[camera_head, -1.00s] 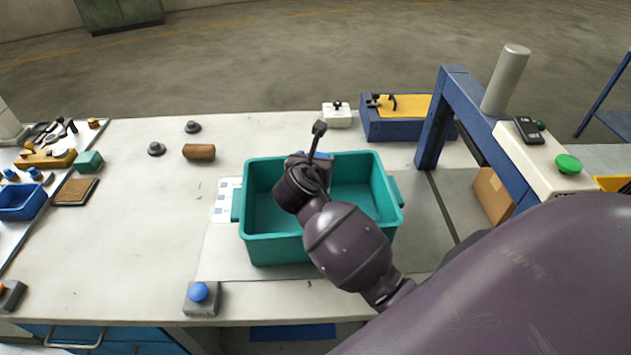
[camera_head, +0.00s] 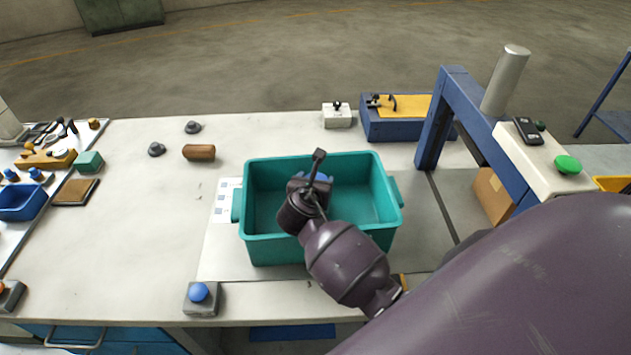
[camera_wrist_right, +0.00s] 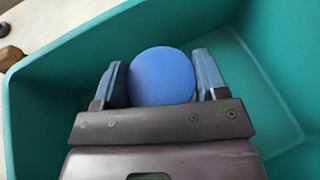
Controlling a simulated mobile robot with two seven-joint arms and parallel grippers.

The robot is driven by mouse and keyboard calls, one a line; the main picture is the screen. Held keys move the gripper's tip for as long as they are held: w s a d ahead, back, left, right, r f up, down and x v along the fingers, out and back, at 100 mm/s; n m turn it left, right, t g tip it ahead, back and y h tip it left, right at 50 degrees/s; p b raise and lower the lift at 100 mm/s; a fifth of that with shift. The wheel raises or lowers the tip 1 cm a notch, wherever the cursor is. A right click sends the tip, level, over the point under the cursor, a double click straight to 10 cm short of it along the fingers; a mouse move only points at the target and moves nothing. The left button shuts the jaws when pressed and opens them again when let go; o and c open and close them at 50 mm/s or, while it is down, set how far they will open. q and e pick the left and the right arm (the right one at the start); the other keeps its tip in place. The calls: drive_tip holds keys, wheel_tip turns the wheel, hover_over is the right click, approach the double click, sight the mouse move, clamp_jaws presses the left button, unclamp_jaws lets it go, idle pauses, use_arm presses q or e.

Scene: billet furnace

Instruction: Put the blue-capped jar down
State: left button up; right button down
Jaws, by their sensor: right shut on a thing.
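The blue-capped jar shows only its round blue cap in the right wrist view (camera_wrist_right: 162,77); its body is hidden below the cap. A sliver of blue also shows in the head view (camera_head: 318,176) beyond the wrist. My right gripper (camera_wrist_right: 162,82) is shut on the jar, one finger on each side of the cap. It is over the inside of the teal bin (camera_head: 262,252), whose walls surround the jar in the picture. I cannot tell whether the jar touches the bin floor. My left gripper is not in view.
The bin stands on a pale bench (camera_head: 120,250). A brown cylinder (camera_head: 199,152) and two dark knobs lie left of it. A blue button box (camera_head: 199,297) is at the front edge. A blue frame (camera_head: 436,120) rises at the right. Bench space left of the bin is clear.

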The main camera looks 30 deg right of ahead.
drive_tip(key=shift+c, duration=0.8)
unclamp_jaws()
drive_tip(key=v, duration=1.2)
drive_tip(key=shift+r, duration=0.1)
drive_tip(key=shift+s, duration=0.1)
